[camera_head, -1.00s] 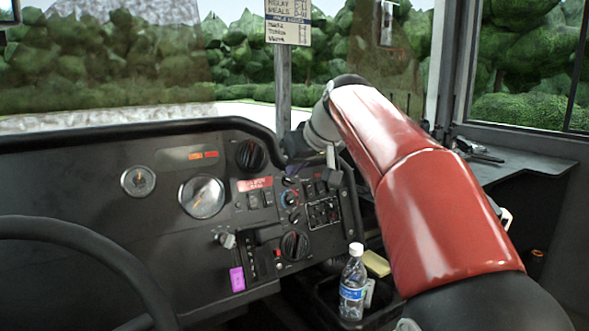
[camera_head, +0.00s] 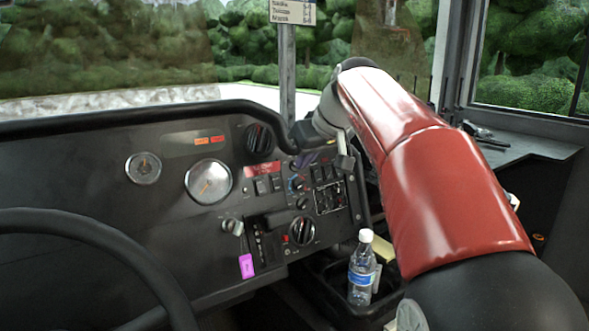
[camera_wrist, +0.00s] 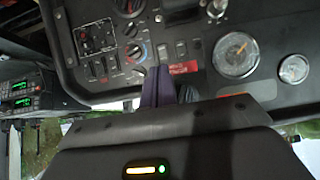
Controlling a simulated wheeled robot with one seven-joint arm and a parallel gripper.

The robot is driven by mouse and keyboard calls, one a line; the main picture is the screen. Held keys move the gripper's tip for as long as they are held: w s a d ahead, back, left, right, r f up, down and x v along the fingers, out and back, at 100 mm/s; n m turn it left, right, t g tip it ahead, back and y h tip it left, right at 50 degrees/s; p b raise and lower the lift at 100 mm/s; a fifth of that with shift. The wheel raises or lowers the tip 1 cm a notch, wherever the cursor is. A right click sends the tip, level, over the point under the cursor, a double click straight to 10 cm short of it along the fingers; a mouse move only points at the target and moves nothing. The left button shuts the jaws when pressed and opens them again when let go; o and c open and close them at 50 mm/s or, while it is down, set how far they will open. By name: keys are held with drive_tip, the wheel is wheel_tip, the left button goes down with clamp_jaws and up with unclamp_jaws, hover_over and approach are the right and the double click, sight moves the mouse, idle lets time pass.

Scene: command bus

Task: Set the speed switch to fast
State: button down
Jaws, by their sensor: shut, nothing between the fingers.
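The black dashboard panel (camera_head: 215,240) carries several knobs and switches. I cannot tell for sure which one is the speed switch. A red-and-blue ringed knob (camera_head: 297,184) shows in the head view and, upside down, in the wrist view (camera_wrist: 136,52). A large black knob (camera_head: 301,231) is lower, and another (camera_head: 259,139) is at the top. Paired rocker switches (camera_head: 268,184) sit under a red label. My gripper is shut and empty; its purple fingers (camera_wrist: 165,72) point at the panel between the ringed knob and the red label (camera_wrist: 184,68). Contact cannot be told.
A steering wheel (camera_head: 75,224) is at left. A water bottle (camera_head: 362,270) stands in a tray below the panel. A pole (camera_head: 287,75) rises behind the dash. Gauges (camera_head: 208,182) are left of the knobs. A radio-like unit (camera_wrist: 28,92) shows in the wrist view.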

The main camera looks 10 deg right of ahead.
sight(276, 182)
drive_tip(key=shift+w+r+x, duration=0.15)
drive_tip(key=shift+x, duration=1.95)
drive_tip(key=shift+w+r+x, duration=0.15)
drive_tip(key=shift+w+x, duration=0.05)
drive_tip(key=shift+x, duration=1.9)
drive_tip(key=shift+w+r+x, duration=0.15)
drive_tip(key=shift+x, duration=1.95)
drive_tip(key=shift+a, duration=0.15)
drive_tip(key=f+t+b, duration=0.1)
drive_tip(key=b, duration=0.2)
drive_tip(key=shift+w+f+b, duration=0.15)
drive_tip(key=shift+f+b, duration=0.05)
drive_tip(key=shift+b, duration=0.1)
drive_tip(key=t+b, duration=0.1)
drive_tip(key=b, duration=0.3)
drive_tip(key=shift+f+y, duration=0.15)
drive_tip(key=shift+y, duration=0.25)
drive_tip(key=shift+w+a+r+p, duration=0.1)
drive_tip(key=shift+r+p, duration=0.5)
drive_tip(key=shift+p, duration=0.05)
drive_tip(key=shift+w+a+r+p, duration=0.1)
drive_tip(key=shift+r+p, duration=0.5)
drive_tip(key=shift+r, duration=0.05)
